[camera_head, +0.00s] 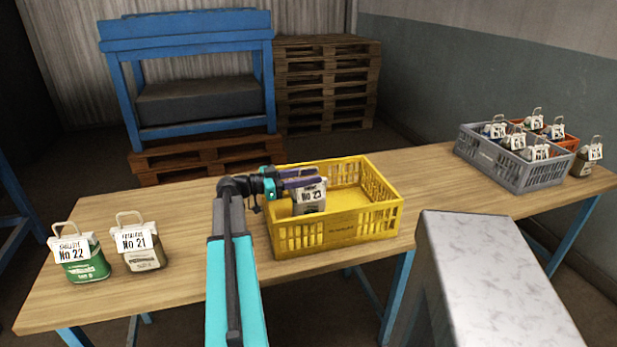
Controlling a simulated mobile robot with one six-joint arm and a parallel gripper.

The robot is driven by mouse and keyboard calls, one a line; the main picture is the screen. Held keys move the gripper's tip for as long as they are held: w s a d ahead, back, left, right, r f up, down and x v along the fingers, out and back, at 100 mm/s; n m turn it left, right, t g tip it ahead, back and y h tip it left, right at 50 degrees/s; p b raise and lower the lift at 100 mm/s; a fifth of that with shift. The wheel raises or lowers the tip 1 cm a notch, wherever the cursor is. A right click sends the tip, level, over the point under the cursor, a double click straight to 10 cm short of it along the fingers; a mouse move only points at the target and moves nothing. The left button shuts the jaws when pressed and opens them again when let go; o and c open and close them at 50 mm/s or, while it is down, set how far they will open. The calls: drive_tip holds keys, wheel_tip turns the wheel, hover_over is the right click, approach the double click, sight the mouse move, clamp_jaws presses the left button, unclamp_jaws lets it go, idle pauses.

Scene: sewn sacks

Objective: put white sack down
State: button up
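A white sack (309,199) with a white tag reading "No 23" is in the left part of the yellow crate (340,234). My gripper (308,178) reaches into the crate from the left, its two purple fingers at the top of this sack. The fingers look closed around the sack's top, and its handle is hidden by them. The sack looks upright. Whether its base touches the crate floor cannot be told, as the front wall is close below it.
A green sack (82,260) and a pale sack tagged "No 21" (143,248) stand at the table's left end. The yellow crate's right part is empty.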

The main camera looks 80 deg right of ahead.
drive_tip(key=shift+r, duration=0.2)
drive_tip(key=shift+r+p, duration=0.6)
drive_tip(key=shift+p, duration=0.6)
drive_tip(key=b+v, duration=0.3)
drive_tip(key=v, duration=0.9)
drive_tip(key=shift+f, duration=0.15)
